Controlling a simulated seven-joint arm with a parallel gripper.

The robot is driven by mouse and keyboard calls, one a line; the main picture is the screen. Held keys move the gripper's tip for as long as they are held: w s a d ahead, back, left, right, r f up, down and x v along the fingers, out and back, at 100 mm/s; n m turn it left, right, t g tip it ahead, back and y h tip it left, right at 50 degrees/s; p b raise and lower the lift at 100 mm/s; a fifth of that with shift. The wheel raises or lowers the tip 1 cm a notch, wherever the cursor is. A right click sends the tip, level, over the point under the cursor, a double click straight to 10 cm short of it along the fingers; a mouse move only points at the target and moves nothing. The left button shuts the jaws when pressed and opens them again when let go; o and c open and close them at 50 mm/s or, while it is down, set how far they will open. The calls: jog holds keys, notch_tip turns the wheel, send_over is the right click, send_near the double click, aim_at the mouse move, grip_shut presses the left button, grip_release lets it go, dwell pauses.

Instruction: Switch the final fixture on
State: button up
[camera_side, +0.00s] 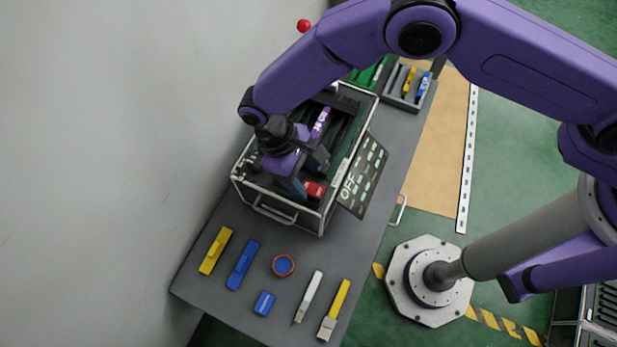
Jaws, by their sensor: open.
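The lever fixture is a dark box in a metal tube frame (272,212) on the grey table. A purple lever part (320,123) shows in its upper half, and a red block (314,190) shows near its lower end. A black panel (362,178) with green marks and the word "OFF" lies along its right side. My gripper (304,176) is open, low over the lower half of the fixture, just left of the red block. I cannot tell whether it touches anything. My wrist and arm hide much of the fixture's left and middle.
A grey tray (398,97) with coloured pieces stands at the far end. A wall is at left.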

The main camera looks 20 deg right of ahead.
aim_at(313, 189)
jog(key=shift+x, duration=1.35)
jog(key=shift+c, duration=0.3)
jog(key=c, duration=1)
jog(key=shift+w+a+f+g+h, duration=0.15)
jog(key=shift+w+a+g+h, duration=0.15)
jog(key=shift+g+h, duration=0.4)
jog(key=shift+w+g+h, duration=0.1)
jog(key=shift+g+h, duration=0.3)
